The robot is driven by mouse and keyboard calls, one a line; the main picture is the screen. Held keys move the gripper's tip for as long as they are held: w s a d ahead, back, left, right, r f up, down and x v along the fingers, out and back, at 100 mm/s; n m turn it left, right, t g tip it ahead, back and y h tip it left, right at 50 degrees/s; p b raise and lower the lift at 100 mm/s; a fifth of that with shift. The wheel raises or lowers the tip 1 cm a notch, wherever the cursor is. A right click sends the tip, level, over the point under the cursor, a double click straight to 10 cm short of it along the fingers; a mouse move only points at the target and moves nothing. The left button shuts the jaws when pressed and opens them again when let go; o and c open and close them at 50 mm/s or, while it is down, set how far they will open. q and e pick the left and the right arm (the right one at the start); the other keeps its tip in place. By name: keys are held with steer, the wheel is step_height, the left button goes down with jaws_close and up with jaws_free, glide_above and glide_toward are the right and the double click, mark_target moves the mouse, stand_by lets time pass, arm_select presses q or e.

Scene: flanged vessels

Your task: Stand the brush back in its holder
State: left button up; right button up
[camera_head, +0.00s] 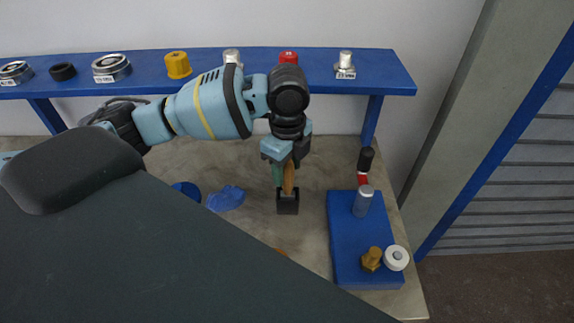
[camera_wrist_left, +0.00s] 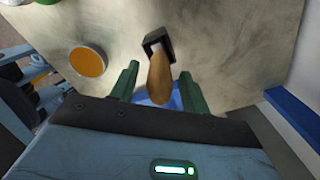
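The brush shows as a wooden brown handle (camera_head: 288,178) above a small black square holder (camera_head: 287,204) on the table. In the left wrist view the handle (camera_wrist_left: 160,80) rises from the holder (camera_wrist_left: 157,42), its lower end inside the opening; the bristles are hidden. It looks roughly upright. My left gripper (camera_head: 284,172) points down over the holder, and its green fingers (camera_wrist_left: 157,88) stand on either side of the handle. A gap shows between the handle and each finger, so the gripper is open. My right gripper is not in view.
A blue cloth (camera_head: 226,198) lies left of the holder. A blue tray (camera_head: 345,240) at the right carries a grey cylinder (camera_head: 363,201), a brass bolt (camera_head: 371,259) and a white round part (camera_head: 396,258). A blue shelf (camera_head: 205,75) with several fittings runs behind.

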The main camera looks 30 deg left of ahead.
arm_select(q)
step_height(320, 180, up, 12)
steer(key=shift+r, duration=0.15)
stand_by(0.6)
